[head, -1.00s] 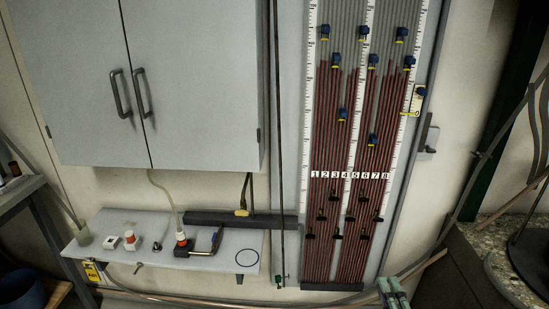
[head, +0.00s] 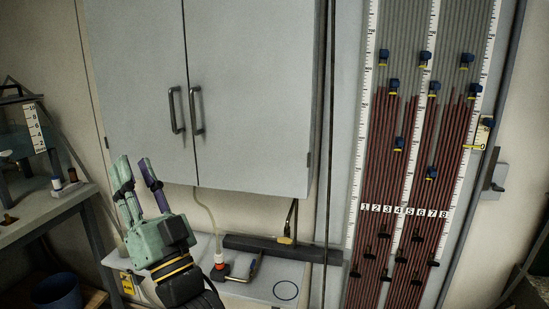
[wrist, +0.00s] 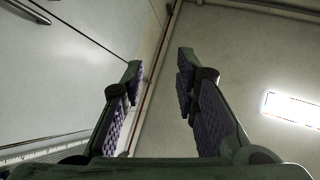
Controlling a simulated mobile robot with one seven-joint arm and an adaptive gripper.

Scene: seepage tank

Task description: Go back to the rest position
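My gripper (head: 136,165) is raised at the lower left of the head view, with its green fingers pointing up. In the wrist view my gripper (wrist: 160,63) is also open and empty, facing bare wall. Part of the shelf (head: 262,272) is hidden behind my gripper.
The tube panel (head: 415,150) with red columns and blue valves stands at the right. A red-and-white fitting (head: 219,266) sits on the shelf. A bench (head: 50,210) and a dark blue bucket (head: 57,292) are at the left. Space above my gripper looks clear.

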